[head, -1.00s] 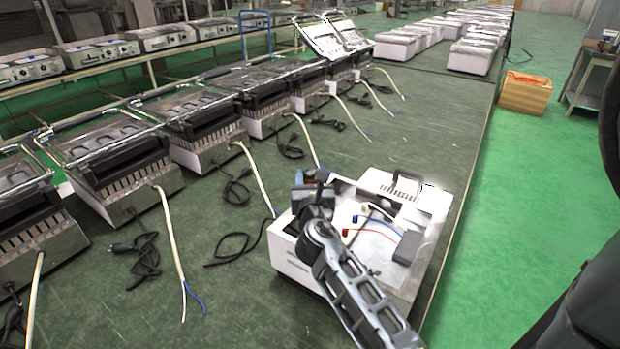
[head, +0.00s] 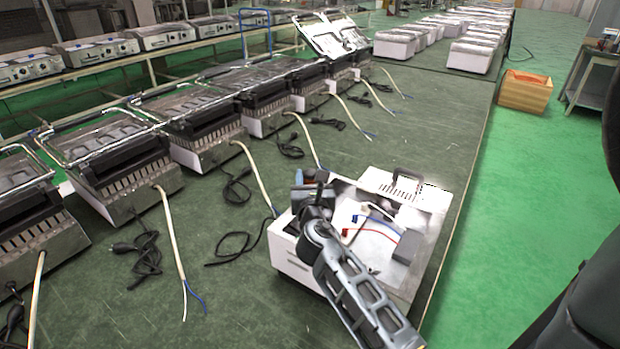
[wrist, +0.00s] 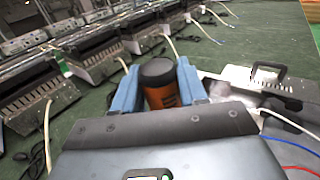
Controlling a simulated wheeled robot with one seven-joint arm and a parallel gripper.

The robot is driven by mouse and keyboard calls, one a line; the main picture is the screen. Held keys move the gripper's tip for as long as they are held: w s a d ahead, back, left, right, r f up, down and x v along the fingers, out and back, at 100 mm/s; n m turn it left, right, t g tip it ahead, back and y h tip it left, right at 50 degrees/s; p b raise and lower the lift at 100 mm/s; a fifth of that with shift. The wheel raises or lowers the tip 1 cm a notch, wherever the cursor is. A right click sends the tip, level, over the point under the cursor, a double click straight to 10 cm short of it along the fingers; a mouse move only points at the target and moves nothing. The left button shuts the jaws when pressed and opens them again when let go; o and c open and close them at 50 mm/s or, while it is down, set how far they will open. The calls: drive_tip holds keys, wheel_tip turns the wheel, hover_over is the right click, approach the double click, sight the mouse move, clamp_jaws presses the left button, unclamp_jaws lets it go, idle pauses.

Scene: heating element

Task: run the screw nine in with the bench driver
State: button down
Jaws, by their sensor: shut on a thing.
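An open white metal housing (head: 292,262) stands on the green bench, with red, blue and white wires inside. My gripper (head: 312,190) is over its far left corner. In the wrist view the two blue fingers of my gripper (wrist: 160,88) are shut on the bench driver (wrist: 159,84), an orange body with a black round cap. The driver's lower end is hidden behind my wrist, so I cannot tell whether it touches a screw. Screw nine cannot be made out in either view.
A row of contact grills (head: 112,150) with loose cords and cables lines the bench to the left. A perforated panel with a black handle (head: 405,188) sits at the housing's far side. A dark block (head: 409,246) is on its right. Green bench top (head: 440,120) is clear behind.

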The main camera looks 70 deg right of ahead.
sight(309, 171)
drive_tip(key=shift+f+b, duration=0.45)
drive_tip(key=shift+f, duration=0.35)
idle(1.4)
drive_tip(key=shift+r+p, duration=2.3)
drive_tip(key=shift+r, duration=0.35)
drive_tip(key=shift+w, duration=0.1)
